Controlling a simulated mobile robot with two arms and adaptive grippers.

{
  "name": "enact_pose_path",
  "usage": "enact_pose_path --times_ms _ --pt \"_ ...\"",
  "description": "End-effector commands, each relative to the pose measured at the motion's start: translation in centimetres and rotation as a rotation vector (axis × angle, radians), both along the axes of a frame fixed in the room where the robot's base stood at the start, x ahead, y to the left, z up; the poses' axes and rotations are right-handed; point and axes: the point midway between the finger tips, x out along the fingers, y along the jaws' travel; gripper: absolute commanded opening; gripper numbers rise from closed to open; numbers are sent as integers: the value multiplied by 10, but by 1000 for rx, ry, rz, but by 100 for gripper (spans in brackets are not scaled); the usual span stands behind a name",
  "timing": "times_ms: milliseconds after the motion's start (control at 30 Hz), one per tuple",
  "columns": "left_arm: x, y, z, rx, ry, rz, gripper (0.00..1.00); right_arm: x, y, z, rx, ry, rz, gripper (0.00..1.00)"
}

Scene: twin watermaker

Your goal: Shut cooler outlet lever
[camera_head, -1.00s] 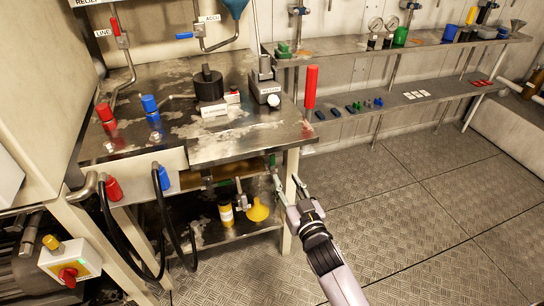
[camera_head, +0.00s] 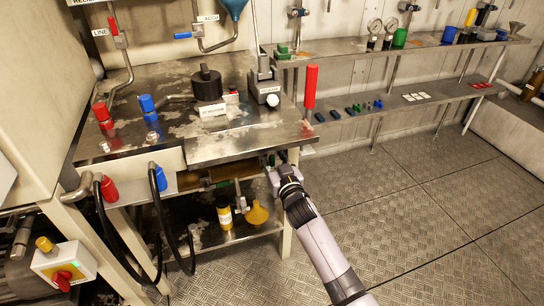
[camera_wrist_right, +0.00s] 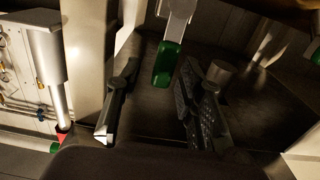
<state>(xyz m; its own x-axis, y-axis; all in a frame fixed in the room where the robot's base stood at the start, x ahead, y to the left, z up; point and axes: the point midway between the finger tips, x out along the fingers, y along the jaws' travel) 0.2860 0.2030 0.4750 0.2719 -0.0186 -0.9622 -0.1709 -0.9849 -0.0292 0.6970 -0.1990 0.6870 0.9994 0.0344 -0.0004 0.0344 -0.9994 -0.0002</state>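A green-handled lever (camera_wrist_right: 167,62) hangs from a pale metal fitting in the right wrist view. I cannot read a label on it, so I cannot confirm it is the cooler outlet lever. In the head view, the right gripper (camera_head: 273,168) is at the bench's front right leg, partly hidden. My left gripper is not in view.
The steel bench top (camera_head: 245,140) overhangs the right gripper. A lower shelf (camera_head: 215,240) holds a yellow bottle (camera_head: 224,213) and a yellow funnel (camera_head: 257,213). Black hoses (camera_head: 163,225) hang at the left. Open chequered floor (camera_head: 430,220) lies to the right.

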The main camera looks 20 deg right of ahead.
Motion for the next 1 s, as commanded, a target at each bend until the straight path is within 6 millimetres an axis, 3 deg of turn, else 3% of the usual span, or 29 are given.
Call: enact_pose_path --times_ms 533,1000 --pt "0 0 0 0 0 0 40 0 0 0 0 0 0 0" --pt "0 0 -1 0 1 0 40 0 0 0 0 0 0 0"
